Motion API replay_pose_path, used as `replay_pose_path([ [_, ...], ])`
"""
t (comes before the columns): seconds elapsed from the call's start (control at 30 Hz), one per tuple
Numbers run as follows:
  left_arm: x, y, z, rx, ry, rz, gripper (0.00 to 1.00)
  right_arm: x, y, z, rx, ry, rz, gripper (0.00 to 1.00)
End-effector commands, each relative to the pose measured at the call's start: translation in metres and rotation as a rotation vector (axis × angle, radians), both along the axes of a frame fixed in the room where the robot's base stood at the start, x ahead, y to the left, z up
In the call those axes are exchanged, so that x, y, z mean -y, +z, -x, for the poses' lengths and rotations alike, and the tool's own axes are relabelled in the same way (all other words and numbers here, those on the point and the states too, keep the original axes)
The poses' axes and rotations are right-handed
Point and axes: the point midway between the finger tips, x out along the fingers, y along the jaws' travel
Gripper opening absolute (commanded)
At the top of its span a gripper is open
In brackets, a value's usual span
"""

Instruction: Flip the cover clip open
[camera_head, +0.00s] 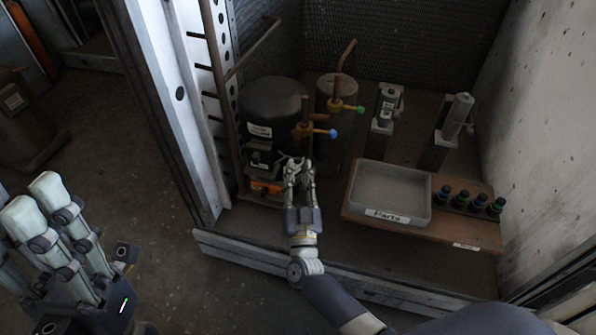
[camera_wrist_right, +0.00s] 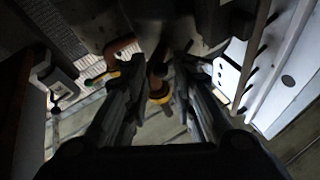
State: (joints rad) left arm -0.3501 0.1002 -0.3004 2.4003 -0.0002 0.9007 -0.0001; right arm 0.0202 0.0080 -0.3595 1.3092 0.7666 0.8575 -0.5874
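In the head view, a black compressor (camera_head: 272,105) stands at the back left of the bay, with a small labelled box (camera_head: 262,158) on its front and an orange part (camera_head: 266,187) low down. I cannot make out the cover clip for sure. My right gripper (camera_head: 298,164) is in front of the compressor's right side, its fingers pointing at the back. In the wrist view the right gripper's fingers (camera_wrist_right: 156,75) are apart with nothing gripped. A yellow fitting (camera_wrist_right: 158,97) shows in the gap, beyond the fingers. My left gripper (camera_head: 37,202) is at the lower left, away from the bay; its finger gap is unclear.
A copper pipe with blue-handled (camera_head: 333,133) and green-handled (camera_head: 360,109) valves stands close behind the right gripper. A grey parts tray (camera_head: 432,196) and several dark bottles (camera_head: 478,201) sit on a wooden board (camera_head: 460,234) to the right. A metal post (camera_head: 172,110) bounds the bay at left.

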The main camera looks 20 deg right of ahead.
Motion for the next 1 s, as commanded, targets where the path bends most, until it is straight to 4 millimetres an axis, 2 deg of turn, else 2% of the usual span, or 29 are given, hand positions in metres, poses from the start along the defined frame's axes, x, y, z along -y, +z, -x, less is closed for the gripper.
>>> replay_pose_path([
  [0.13,0.000,-0.002,0.000,-0.001,0.000,0.000,0.40,0.002,0.003,-0.008,-0.001,0.001,0.001,0.24],
  [0.4,0.000,-0.002,0.000,-0.002,0.000,-0.001,0.40,0.002,0.004,-0.009,-0.001,0.001,0.001,0.24],
  [0.43,0.000,-0.002,0.000,-0.002,-0.001,0.000,0.40,0.002,0.004,-0.009,-0.001,0.001,0.001,0.20],
  [0.5,0.000,-0.002,0.000,-0.002,-0.001,0.000,0.40,0.002,0.004,-0.009,-0.001,0.001,0.001,0.04],
  [0.53,0.000,-0.002,0.000,-0.002,-0.001,0.000,0.40,0.002,0.004,-0.009,-0.001,0.001,0.001,0.00],
  [0.77,0.000,-0.001,0.000,-0.002,-0.001,0.000,0.40,0.004,0.004,-0.010,-0.001,0.013,0.003,0.00],
  [1.0,0.000,0.006,0.000,-0.002,0.000,-0.001,0.40,0.012,0.004,-0.015,-0.002,0.139,0.006,0.00],
])
